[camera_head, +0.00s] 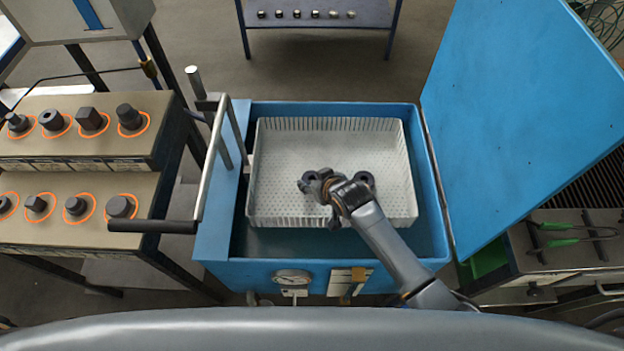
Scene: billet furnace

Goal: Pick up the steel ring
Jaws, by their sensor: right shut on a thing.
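A dark steel ring (366,178) shows in the white perforated basket, just right of my right wrist, which partly covers it. My right arm reaches in over the front edge of the blue tank. My right gripper (312,182) is low inside the basket, near its middle. It is shut on a dark piece, mostly hidden by the gripper; its round outline looks like a steel ring, but I cannot tell for sure. I cannot tell whether the held piece touches the basket floor. My left gripper is not in view.
The white basket (405,150) sits in the blue tank (300,276), whose lid (515,120) stands open at right. A bent metal handle (212,165) rises at left. Shelves (110,176) at left hold several dark workpieces in orange circles. A table (330,15) stands behind.

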